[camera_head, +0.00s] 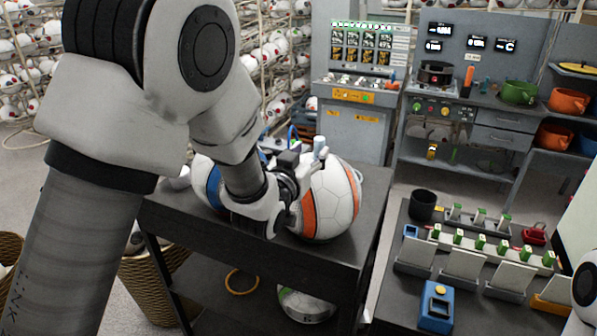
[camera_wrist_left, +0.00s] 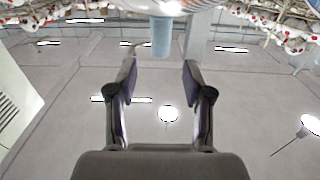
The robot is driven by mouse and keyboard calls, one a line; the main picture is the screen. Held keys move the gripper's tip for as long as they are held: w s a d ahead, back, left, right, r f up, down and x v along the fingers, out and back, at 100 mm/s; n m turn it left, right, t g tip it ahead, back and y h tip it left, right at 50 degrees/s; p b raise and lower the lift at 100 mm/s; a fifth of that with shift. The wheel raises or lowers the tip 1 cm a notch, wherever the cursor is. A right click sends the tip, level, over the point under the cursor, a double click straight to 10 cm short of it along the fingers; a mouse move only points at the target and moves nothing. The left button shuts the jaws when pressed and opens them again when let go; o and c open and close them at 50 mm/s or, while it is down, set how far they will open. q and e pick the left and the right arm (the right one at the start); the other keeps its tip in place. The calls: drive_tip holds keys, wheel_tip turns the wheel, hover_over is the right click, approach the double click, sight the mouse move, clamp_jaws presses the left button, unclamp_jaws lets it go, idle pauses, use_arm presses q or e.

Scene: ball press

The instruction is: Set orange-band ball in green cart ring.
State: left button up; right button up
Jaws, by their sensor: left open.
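The orange-band ball (camera_head: 338,205), white with orange bands, sits on the dark table (camera_head: 350,258). A pale blue cylinder (camera_head: 320,146) stands at its top. My left gripper (camera_head: 306,170) is at the ball's upper left and covers part of it. In the left wrist view my left gripper (camera_wrist_left: 158,78) has its fingers apart, with the blue cylinder (camera_wrist_left: 162,38) just beyond them and a ball's edge (camera_wrist_left: 168,6) at the top. Whether a finger touches the ball cannot be told. I cannot make out a green cart ring. My right gripper is not in view.
A blue-band ball (camera_head: 206,183) lies left of my left wrist on the same table. A yellow ring (camera_head: 242,281) and another ball (camera_head: 306,305) are below. A bench with white plates (camera_head: 463,264) and a blue box (camera_head: 437,307) stands at right.

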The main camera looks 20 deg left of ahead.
use_arm(q)
drive_tip(key=s+b, duration=0.2)
drive_tip(key=s, duration=0.6)
drive_tip(key=s+a+f+g, duration=0.1)
drive_tip(key=s+f+g, duration=0.2)
drive_tip(key=f, duration=0.7)
drive_tip(key=s+a+f+g, duration=0.1)
drive_tip(key=s+f+g, duration=0.2)
drive_tip(key=f, duration=0.7)
drive_tip(key=s+a+f+g, duration=0.1)
drive_tip(key=s+f+g, duration=0.15)
drive_tip(key=f, duration=0.75)
drive_tip(key=s+f+g, duration=0.4)
drive_tip(key=s+f, duration=0.4)
drive_tip(key=s, duration=0.3)
drive_tip(key=s+f+g, duration=0.5)
drive_tip(key=s+f, duration=0.4)
drive_tip(key=s, duration=0.2)
drive_tip(key=shift+s+a+n+y, duration=0.25)
drive_tip(key=shift+a+n+y, duration=0.05)
drive_tip(key=shift+a+n, duration=0.1)
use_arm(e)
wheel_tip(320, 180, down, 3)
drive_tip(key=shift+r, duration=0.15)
use_arm(q)
drive_tip(key=shift+f+g, duration=0.1)
drive_tip(key=shift+g, duration=0.15)
